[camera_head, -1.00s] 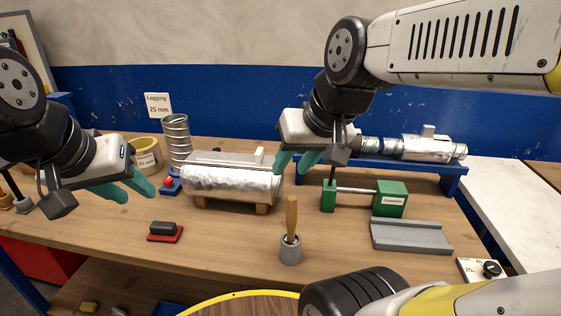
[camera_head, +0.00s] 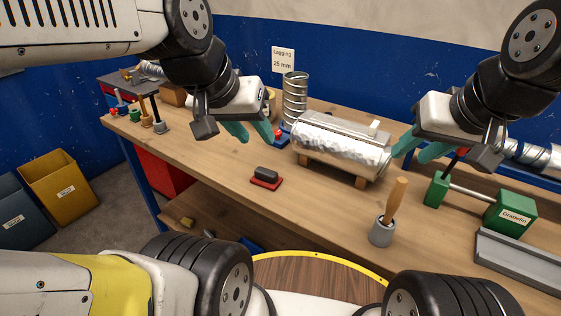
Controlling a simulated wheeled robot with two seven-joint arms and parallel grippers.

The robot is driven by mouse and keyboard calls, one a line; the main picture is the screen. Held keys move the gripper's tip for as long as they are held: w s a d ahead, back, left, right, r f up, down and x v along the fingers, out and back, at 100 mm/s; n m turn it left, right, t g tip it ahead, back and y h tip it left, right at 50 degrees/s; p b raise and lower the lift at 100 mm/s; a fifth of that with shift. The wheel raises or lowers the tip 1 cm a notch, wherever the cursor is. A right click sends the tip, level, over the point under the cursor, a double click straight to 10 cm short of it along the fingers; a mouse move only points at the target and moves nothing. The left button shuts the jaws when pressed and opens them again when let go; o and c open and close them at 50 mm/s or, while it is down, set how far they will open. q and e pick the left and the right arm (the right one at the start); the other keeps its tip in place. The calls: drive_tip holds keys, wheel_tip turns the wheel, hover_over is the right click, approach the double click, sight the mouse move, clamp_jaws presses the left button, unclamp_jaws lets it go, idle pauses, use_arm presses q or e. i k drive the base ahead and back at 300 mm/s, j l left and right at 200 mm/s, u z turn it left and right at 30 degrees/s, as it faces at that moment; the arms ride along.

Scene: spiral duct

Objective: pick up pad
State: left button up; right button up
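The pad (camera_head: 266,172) is a small dark grey block resting on a red base (camera_head: 264,183) near the front edge of the wooden bench. My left gripper (camera_head: 250,133) has teal fingers spread apart and empty. It appears just behind and above the pad in the picture, not touching it. My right gripper (camera_head: 418,151) is also open and empty, near the right end of the silver foil-wrapped cylinder (camera_head: 330,144). Whether its fingers touch the cylinder I cannot tell.
A wooden-handled brush (camera_head: 396,200) stands in a grey cup (camera_head: 381,232) right of the pad. A spiral duct (camera_head: 295,97) stands behind the cylinder. Bench around the pad is clear.

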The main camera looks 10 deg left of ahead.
sight(264, 177)
drive_tip(key=l+u, duration=0.1)
drive_tip(key=u, duration=0.25)
drive_tip(key=l+u, duration=0.1)
drive_tip(key=u, duration=0.3)
drive_tip(key=k+j, duration=0.05)
